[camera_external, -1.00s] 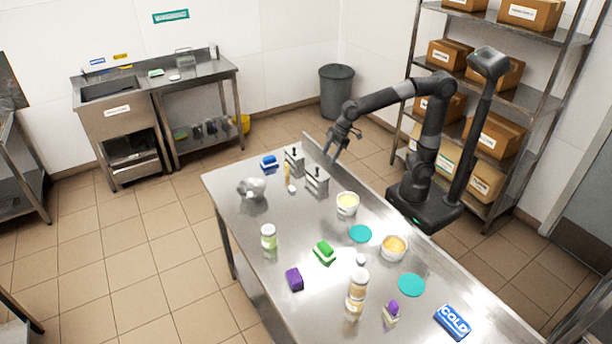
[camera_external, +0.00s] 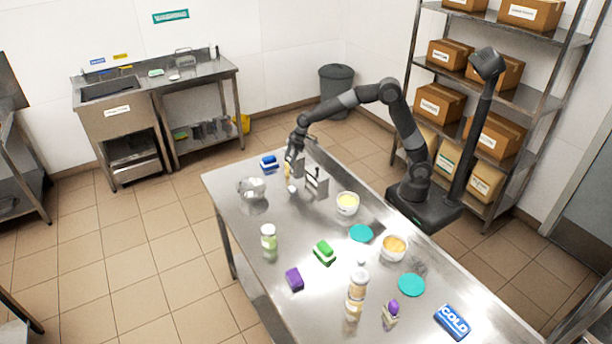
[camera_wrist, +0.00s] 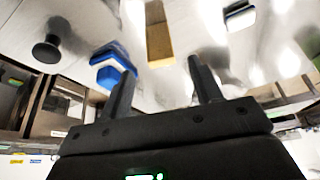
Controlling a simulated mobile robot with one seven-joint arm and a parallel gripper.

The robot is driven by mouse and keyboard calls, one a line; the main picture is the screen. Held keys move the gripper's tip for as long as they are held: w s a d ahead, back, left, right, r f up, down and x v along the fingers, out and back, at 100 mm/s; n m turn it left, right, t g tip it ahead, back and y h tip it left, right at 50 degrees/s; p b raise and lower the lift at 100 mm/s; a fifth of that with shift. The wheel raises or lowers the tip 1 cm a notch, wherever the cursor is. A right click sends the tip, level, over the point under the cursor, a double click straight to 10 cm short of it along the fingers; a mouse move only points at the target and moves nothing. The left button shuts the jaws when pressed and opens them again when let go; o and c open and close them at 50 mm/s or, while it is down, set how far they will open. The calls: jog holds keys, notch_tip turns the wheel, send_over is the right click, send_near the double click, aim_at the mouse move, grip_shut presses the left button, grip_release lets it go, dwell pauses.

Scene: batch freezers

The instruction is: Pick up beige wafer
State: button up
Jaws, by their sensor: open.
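The beige wafer (camera_external: 287,171) stands near the far end of the steel table, between the blue sponge and a metal holder. In the wrist view it is a tan oblong block (camera_wrist: 159,40) just beyond the fingertips and between their lines, apart from both.
A blue and white sponge (camera_wrist: 112,66) is close by the left finger. A metal holder (camera_external: 317,184) stands right of the wafer and a metal vessel (camera_external: 252,188) to its left. Tubs, jars and sponges occupy the nearer table (camera_external: 228,212).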

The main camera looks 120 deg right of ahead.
aim_at(287, 164)
jog(key=x, duration=0.7)
jog(key=shift+w+a+f, duration=0.1)
jog(key=shift+w, duration=0.05)
jog(key=c, duration=1)
jog(key=shift+c, duration=0.2)
